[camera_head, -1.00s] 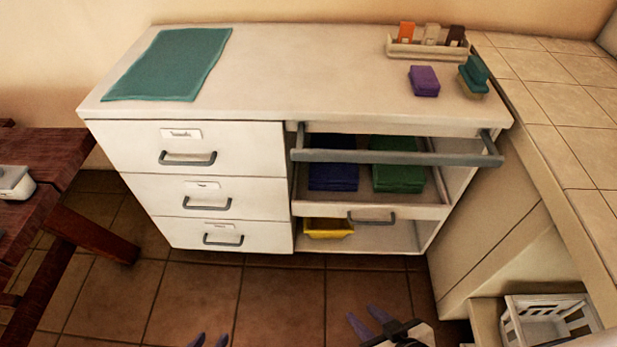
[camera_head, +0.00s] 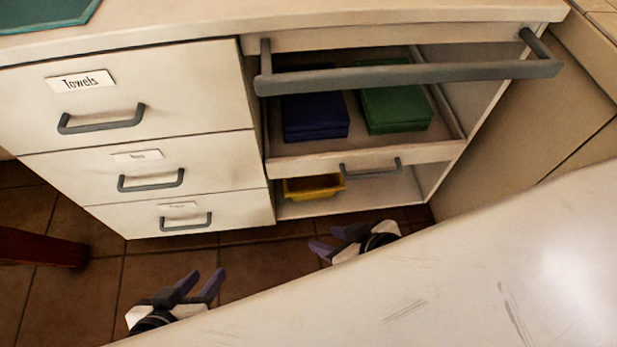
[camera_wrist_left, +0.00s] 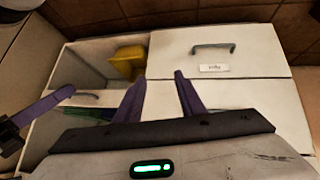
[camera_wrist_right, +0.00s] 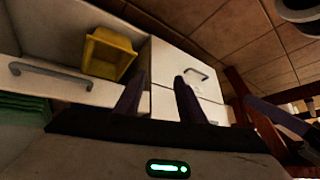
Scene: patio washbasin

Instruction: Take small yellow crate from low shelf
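The small yellow crate (camera_head: 313,187) sits on the low shelf (camera_head: 375,193) at its left end, against the drawer block, partly hidden under the sliding tray above. It also shows in the left wrist view (camera_wrist_left: 128,61) and the right wrist view (camera_wrist_right: 108,53), where its open top is visible. My left gripper (camera_head: 203,282) is open and empty over the floor in front of the drawers. My right gripper (camera_head: 333,242) is open and empty, low in front of the shelf, apart from the crate and just to its lower right in the head view.
A sliding tray (camera_head: 300,163) with blue cloths (camera_head: 315,118) and green cloths (camera_head: 395,108) is above the crate. A grey rail (camera_head: 410,75) spans the front of the opening. Drawers (camera_head: 140,150) with handles stand left. A wooden leg (camera_head: 40,248) is at far left.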

